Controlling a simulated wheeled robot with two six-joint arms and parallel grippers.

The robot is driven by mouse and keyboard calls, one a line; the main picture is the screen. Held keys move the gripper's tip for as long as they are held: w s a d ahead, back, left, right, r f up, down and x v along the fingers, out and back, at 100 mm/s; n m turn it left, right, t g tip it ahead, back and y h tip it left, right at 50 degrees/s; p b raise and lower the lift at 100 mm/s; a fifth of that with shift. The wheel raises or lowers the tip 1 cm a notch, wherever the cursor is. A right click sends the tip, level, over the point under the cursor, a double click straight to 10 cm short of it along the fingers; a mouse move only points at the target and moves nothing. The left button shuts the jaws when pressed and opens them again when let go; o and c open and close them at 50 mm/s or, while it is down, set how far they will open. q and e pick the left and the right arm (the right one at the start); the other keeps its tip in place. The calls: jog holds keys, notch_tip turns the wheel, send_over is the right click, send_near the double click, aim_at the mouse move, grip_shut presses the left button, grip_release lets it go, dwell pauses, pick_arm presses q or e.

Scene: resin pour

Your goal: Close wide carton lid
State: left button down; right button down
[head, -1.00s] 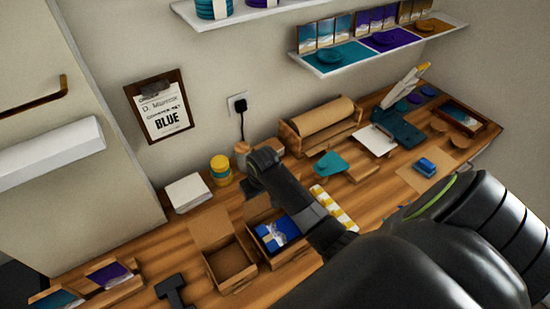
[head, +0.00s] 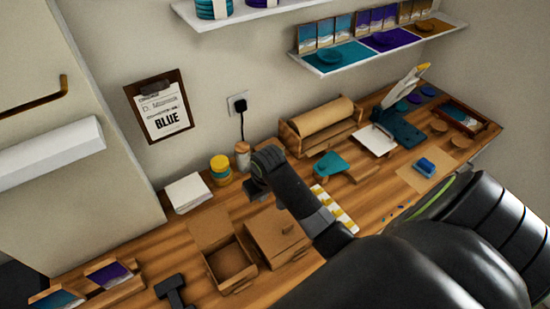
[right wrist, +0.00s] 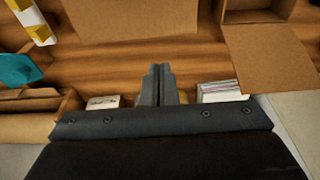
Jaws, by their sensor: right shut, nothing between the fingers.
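The wide carton (head: 277,239) is a brown cardboard box on the wooden bench in the head view. Its lid lies down over the top, and its contents are hidden. A small flap shows at its front right. The lid also shows at the top of the right wrist view (right wrist: 130,18). My right gripper (head: 252,188) is behind the carton, apart from it, above the bench. In the right wrist view its two fingers (right wrist: 160,72) are together and empty. My left gripper is not in view.
An open, empty carton (head: 215,232) stands just left, its lid raised toward the back. A dark T-shaped object (head: 172,288) lies at the front.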

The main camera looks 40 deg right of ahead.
jog(key=w+v, duration=0.1)
jog(key=v, duration=0.5)
jog(key=shift+r, duration=0.25)
jog(key=shift+w, duration=0.1)
dwell(0.5)
